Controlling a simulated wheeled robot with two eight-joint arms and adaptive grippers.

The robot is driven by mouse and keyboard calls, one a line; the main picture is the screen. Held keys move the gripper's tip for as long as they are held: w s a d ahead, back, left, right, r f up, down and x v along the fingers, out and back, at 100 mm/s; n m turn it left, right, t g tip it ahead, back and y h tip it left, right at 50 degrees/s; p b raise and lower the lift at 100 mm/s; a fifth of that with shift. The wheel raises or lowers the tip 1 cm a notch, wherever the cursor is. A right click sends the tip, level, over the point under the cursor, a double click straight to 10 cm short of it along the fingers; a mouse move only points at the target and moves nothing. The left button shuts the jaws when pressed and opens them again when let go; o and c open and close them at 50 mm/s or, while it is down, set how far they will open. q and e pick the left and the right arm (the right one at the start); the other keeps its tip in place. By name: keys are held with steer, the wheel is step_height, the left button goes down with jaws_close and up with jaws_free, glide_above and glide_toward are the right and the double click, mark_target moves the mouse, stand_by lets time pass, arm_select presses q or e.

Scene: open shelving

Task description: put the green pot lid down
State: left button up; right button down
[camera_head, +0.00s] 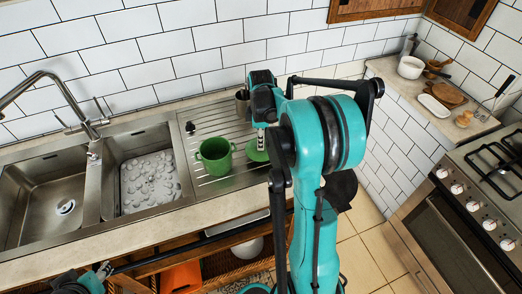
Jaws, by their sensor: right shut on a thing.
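The green pot lid (254,153) is over the ribbed drainboard, just right of the green pot (215,156). My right gripper (261,143) points down at the lid and is shut on it, with my teal arm hiding the lid's right side. I cannot tell whether the lid touches the drainboard or is slightly above it. The pot stands upright and open on the drainboard. My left gripper (104,270) is low at the left, in front of the counter and far from the lid; its jaw state is unclear.
The drainboard (206,116) joins a double steel sink (88,190) with a tall faucet (45,76). A stove (480,190) and a side counter with kitchenware are at the right. Bare counter runs along the front of the sink.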

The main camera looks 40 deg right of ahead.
steer(key=shift+f+b, duration=0.85)
steer(key=shift+f, duration=1.1)
steer(key=shift+f, duration=0.15)
steer(key=c, duration=1.4)
jaws_free()
steer(key=shift+c, duration=0.2)
